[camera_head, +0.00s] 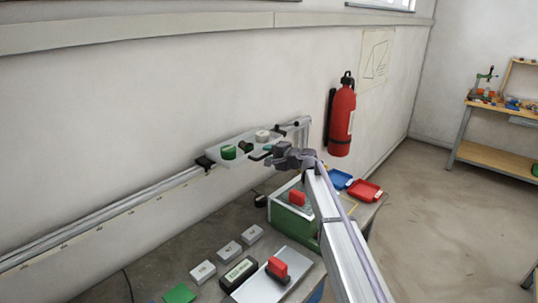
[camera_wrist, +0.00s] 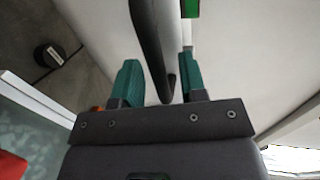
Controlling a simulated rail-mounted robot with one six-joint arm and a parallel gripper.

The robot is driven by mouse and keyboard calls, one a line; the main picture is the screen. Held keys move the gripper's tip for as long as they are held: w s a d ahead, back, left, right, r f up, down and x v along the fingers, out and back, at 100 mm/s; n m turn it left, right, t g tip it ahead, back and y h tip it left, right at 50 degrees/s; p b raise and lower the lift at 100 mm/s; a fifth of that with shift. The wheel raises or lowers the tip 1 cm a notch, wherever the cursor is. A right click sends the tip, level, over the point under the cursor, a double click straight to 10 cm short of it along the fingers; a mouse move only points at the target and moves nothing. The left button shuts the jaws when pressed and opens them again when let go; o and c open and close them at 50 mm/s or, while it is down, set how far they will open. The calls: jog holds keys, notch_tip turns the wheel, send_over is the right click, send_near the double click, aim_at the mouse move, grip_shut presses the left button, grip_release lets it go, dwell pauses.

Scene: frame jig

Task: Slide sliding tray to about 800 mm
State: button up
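The sliding tray (camera_head: 214,159) is a pale plate on the long wall rail (camera_head: 110,219), near the rail's right end in the head view. It carries a green round piece (camera_head: 229,152), a dark piece (camera_head: 245,146) and a whitish round piece (camera_head: 262,136). My gripper (camera_head: 262,152) is at the tray's front right side. In the wrist view its two green fingers (camera_wrist: 157,85) stand apart, with a dark curved bar (camera_wrist: 150,40), apparently a handle, between them. Gaps show on both sides of the bar, so the gripper looks open around it. Whether the bar joins the tray is unclear.
A scale strip with marks (camera_head: 105,228) runs below the rail. On the bench below are a green box (camera_head: 292,224), a metal plate with a red-handled block (camera_head: 277,269), several small white blocks and red and blue bins (camera_head: 364,191). A fire extinguisher (camera_head: 341,118) hangs on the wall.

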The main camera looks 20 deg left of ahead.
jog(key=p+v, duration=0.2)
jog(key=v, duration=0.8)
jog(key=shift+d, duration=0.25)
jog(key=shift+s, duration=0.1)
jog(key=s+d+f+n+g+h, duration=0.3)
jog(key=s+d+f, duration=0.25)
jog(key=s, duration=0.35)
jog(key=s+d+f+n+g+h, duration=0.2)
jog(key=s+d+f+n+h, duration=0.25)
jog(key=s, duration=0.55)
jog(key=s+d+f+m+g+h, duration=0.1)
jog(key=s+d+f+h, duration=0.1)
jog(key=s+d, duration=0.7)
jog(key=s+d+f+m+h, duration=0.1)
jog(key=s+d+h, duration=0.3)
jog(key=s+d, duration=0.6)
jog(key=d+f, duration=0.1)
jog(key=d, duration=0.3)
jog(key=shift+s+d+g, duration=0.15)
jog(key=shift+d+g, duration=0.15)
jog(key=shift+g, duration=0.1)
jog(key=shift+h, duration=0.25)
